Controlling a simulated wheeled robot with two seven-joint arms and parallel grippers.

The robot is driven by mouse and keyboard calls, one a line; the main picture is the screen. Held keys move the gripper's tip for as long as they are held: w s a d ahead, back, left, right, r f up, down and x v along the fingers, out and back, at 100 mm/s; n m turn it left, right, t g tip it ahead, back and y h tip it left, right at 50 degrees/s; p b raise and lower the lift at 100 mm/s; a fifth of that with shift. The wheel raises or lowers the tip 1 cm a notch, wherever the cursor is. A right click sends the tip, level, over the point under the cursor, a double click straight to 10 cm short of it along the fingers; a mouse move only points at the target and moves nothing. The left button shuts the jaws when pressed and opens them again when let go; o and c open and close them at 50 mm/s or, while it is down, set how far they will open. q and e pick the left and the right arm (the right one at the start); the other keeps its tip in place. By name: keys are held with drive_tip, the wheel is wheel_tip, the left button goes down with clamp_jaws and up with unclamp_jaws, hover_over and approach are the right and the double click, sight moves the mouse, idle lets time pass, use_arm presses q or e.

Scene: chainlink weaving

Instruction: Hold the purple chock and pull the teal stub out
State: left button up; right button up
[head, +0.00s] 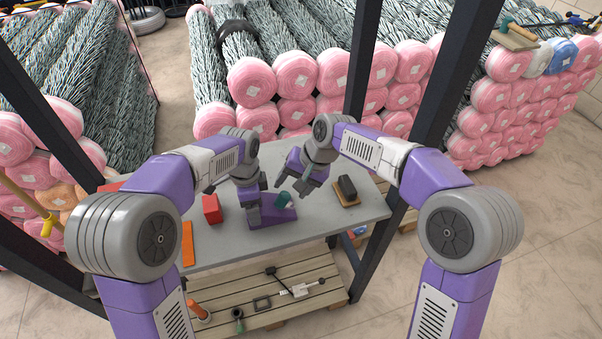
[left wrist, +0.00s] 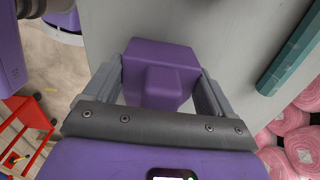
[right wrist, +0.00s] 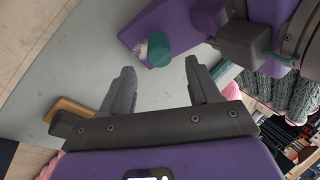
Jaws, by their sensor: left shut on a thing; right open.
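The purple chock (head: 285,215) lies on the grey table, with a raised block at one end. My left gripper (head: 254,214) is shut on that raised block; in the left wrist view the chock (left wrist: 160,72) sits between both fingers. The teal stub (head: 283,198) sticks out of the chock. In the right wrist view the stub (right wrist: 157,50) shows a pale patch at its base against the chock (right wrist: 140,27); how deep it sits is hidden. My right gripper (head: 291,186) is open and empty close to the stub, its fingers (right wrist: 160,82) not around it.
A red block (head: 211,209) and an orange strip (head: 187,243) lie left of the chock. A black block on a wooden board (head: 346,201) lies right. A teal bar (left wrist: 295,48) lies near the table edge. Dark frame posts (head: 372,250) stand beside the table.

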sight(286, 193)
drive_tip(key=shift+x, duration=2.7)
drive_tip(key=shift+c, duration=0.3)
drive_tip(key=c, duration=1)
drive_tip(key=shift+o, duration=0.2)
